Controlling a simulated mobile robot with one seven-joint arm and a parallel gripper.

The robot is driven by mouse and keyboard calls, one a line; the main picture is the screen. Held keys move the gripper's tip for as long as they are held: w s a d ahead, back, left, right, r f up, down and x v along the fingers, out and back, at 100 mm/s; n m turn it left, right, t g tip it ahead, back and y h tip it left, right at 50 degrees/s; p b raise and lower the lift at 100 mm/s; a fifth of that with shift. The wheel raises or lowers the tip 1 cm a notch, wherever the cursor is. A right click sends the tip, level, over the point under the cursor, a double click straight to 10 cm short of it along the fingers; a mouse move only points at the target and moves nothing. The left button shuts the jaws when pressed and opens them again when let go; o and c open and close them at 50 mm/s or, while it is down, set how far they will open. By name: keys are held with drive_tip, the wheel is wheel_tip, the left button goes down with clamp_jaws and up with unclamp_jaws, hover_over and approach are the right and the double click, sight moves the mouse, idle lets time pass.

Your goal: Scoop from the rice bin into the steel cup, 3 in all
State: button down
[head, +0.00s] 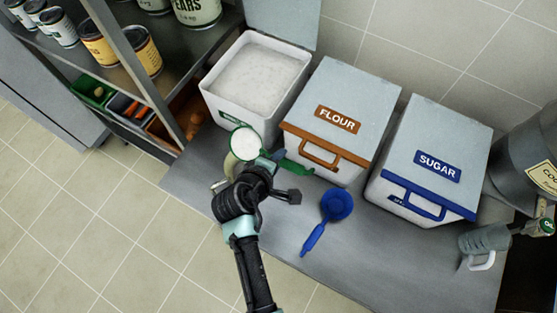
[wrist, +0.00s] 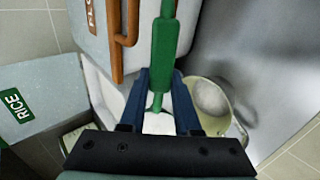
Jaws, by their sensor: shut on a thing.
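My gripper (head: 270,166) is shut on the green scoop (head: 294,167). The scoop's bowl holds white rice and shows just in front of the rice bin (head: 218,105). The rice bin is open and filled with white grain, its lid tipped up behind. The steel cup (head: 231,169) is beside my gripper, mostly hidden by the scoop and my arm. In the wrist view the scoop's green handle (wrist: 165,50) runs between the fingers, and the cup (wrist: 238,135) lies just right of them with pale stuff inside. Whether the scoop overlaps the cup's mouth I cannot tell.
The closed flour bin (head: 353,92) and closed sugar bin (head: 438,145) stand right of the rice bin. A blue scoop (head: 337,205) lies on the counter (head: 400,255) in front. A shelf with cans (head: 98,42) is at left. A grey container (head: 528,150) stands far right.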

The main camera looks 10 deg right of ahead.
drive_tip(key=shift+s+a+f+t+h+b, duration=0.2)
drive_tip(key=shift+t+h+b, duration=0.35)
drive_tip(key=shift+b, duration=1.3)
drive_tip(key=shift+s+a+f+t+h+b, duration=0.25)
drive_tip(key=shift+t+b, duration=0.45)
drive_tip(key=shift+b, duration=1.15)
drive_tip(key=shift+s+a+t+h+b, duration=0.1)
drive_tip(key=shift+s+t+h+b, duration=0.35)
drive_tip(key=shift+b, duration=1.4)
drive_tip(key=t+b, duration=0.1)
drive_tip(key=b, duration=0.3)
drive_tip(key=t+h+b, duration=0.1)
drive_tip(key=b, duration=0.4)
drive_tip(key=s+f+t+h+b, duration=0.1)
drive_tip(key=t+b, duration=0.1)
drive_tip(key=b, duration=0.2)
drive_tip(key=shift+a+f+h, duration=0.1)
drive_tip(key=shift+a+h, duration=0.15)
drive_tip(key=shift+a, duration=0.15)
drive_tip(key=b, duration=0.3)
drive_tip(key=t+b, duration=0.1)
drive_tip(key=b, duration=0.2)
drive_tip(key=shift+s+a+f+h, duration=0.1)
drive_tip(key=shift+s+a+h, duration=0.1)
drive_tip(key=shift+s+h, duration=0.15)
drive_tip(key=shift+r, duration=0.2)
drive_tip(key=shift+w, duration=0.1)
